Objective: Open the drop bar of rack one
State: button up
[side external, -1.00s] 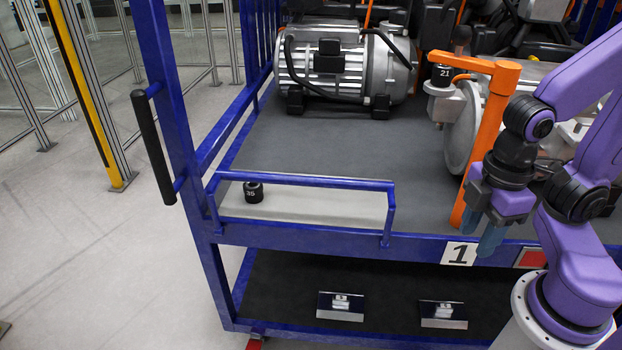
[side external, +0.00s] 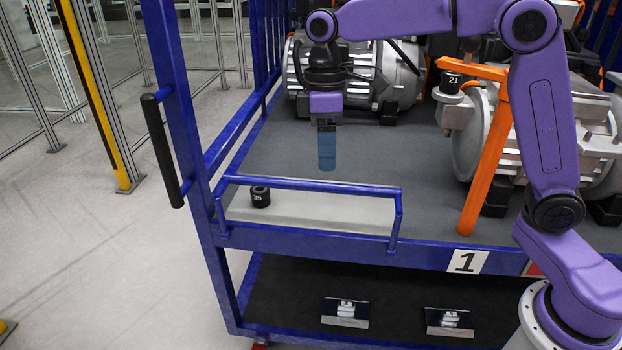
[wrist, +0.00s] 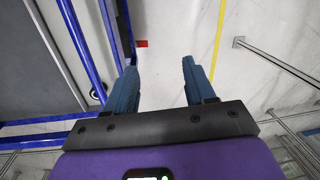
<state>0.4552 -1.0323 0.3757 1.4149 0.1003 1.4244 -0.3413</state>
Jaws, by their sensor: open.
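Rack one is the blue-framed rack with a white "1" plate (side external: 467,261) on its front beam. A low blue U-shaped bar (side external: 310,183), which looks like the drop bar, stands raised along the front edge of the upper shelf, before a pale tray (side external: 330,213). My gripper (side external: 327,165) hangs over the dark shelf, pointing down, and appears above and behind the bar, apart from it. In the wrist view my gripper (wrist: 160,75) has its two blue fingers spread, with nothing between them. Blue rails (wrist: 75,45) show left of the fingers.
A black socket marked 35 (side external: 260,197) stands at the tray's left end. A silver motor (side external: 350,75) is behind my gripper. An orange L-shaped post (side external: 487,150) and another motor (side external: 585,140) stand right. A black handle (side external: 162,150) juts from the left upright.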

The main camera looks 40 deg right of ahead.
jog(key=w+d+m, duration=0.1)
jog(key=w+d, duration=0.3)
jog(key=w, duration=1)
jog(key=w+d+f+g+y, duration=0.1)
jog(key=w+d+f+y, duration=0.15)
jog(key=w+d, duration=0.4)
jog(key=shift+h, duration=0.45)
jog(key=x, duration=0.6)
jog(key=d+x, duration=0.1)
jog(key=x, duration=0.5)
jog(key=s+x, duration=0.1)
jog(key=x, duration=0.4)
jog(key=shift+s+d+f, duration=0.15)
jog(key=shift+f, duration=0.25)
grip_shut()
